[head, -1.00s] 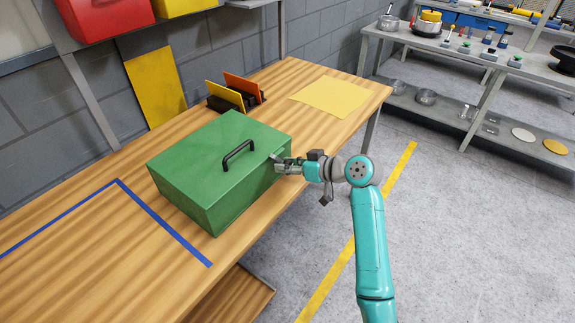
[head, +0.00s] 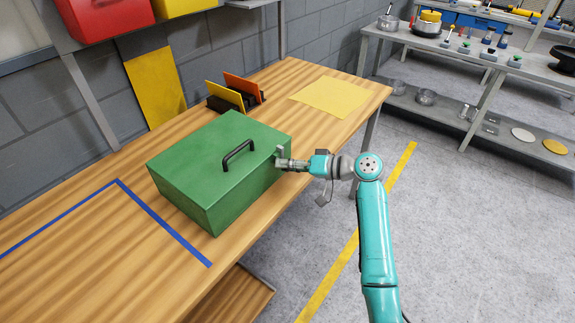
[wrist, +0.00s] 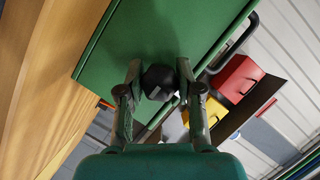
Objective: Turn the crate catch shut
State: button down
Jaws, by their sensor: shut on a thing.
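The green crate (head: 215,165) stands on the wooden bench, lid down, with a black handle (head: 238,153) on top. My gripper (head: 286,163) is at the crate's right side, near the lid's edge. A small grey piece of the catch (head: 280,150) stands up there beside the fingertips. In the wrist view, my gripper (wrist: 160,88) is shut on a dark rounded catch knob (wrist: 159,78), one finger on each side. The green crate wall (wrist: 150,40) lies behind it. The fingers hide part of the catch, so whether it is fully engaged cannot be told.
Blue tape (head: 165,222) marks an area of the bench left of the crate. A rack with yellow and orange plates (head: 225,96) stands behind it. A yellow sheet (head: 331,96) lies at the far right of the bench. Open floor lies to the right.

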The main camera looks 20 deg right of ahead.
jog(key=shift+w+d+r, duration=0.1)
jog(key=shift+r, duration=0.05)
dwell(0.3)
jog(key=c, duration=0.7)
grip_release()
jog(key=shift+c, duration=0.2)
jog(key=v, duration=1.2)
